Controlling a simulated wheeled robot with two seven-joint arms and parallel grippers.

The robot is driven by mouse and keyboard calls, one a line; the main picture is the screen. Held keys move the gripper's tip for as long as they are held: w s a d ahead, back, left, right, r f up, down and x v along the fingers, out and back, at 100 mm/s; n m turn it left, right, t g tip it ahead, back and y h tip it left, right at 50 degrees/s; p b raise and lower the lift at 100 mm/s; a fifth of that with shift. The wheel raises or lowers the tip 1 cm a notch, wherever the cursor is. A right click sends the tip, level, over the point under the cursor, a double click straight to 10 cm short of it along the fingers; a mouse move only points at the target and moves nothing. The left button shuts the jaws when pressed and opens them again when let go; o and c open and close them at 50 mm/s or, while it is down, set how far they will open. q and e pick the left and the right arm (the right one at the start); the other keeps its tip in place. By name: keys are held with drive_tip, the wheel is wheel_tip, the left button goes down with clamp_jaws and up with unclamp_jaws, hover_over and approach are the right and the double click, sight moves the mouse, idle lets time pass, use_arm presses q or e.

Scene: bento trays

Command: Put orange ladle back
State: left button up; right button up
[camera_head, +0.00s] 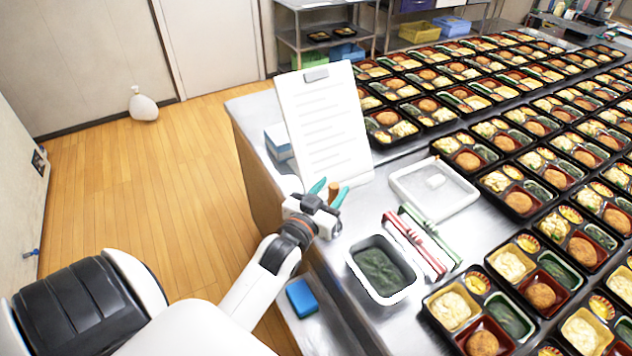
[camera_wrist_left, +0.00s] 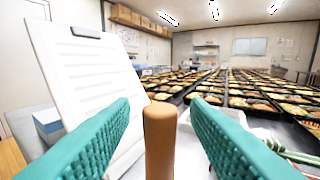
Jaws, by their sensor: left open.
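The orange ladle shows only as an upright brown-orange handle (camera_wrist_left: 160,142) in the left wrist view, between the two teal fingers. In the head view a short piece of the handle (camera_head: 341,197) shows beside the fingers, in front of the clipboard; the ladle's bowl is hidden. My left gripper (camera_head: 326,188) is open over the near left part of the steel table. In the left wrist view its fingers (camera_wrist_left: 160,112) stand on either side of the handle, with gaps showing. My right gripper is not in view.
A white clipboard (camera_head: 322,122) stands behind the gripper. A tub of dark greens (camera_head: 396,297), red tongs (camera_head: 410,240), green tongs (camera_head: 432,235) and a white tray (camera_head: 463,200) lie to the right. Rows of bento trays (camera_head: 437,122) fill the table's right side. A blue sponge (camera_head: 302,298) lies below.

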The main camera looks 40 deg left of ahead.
use_arm(q)
drive_tip(key=s+d+b, duration=0.1)
drive_tip(key=s, duration=0.7)
drive_tip(key=shift+s, duration=0.15)
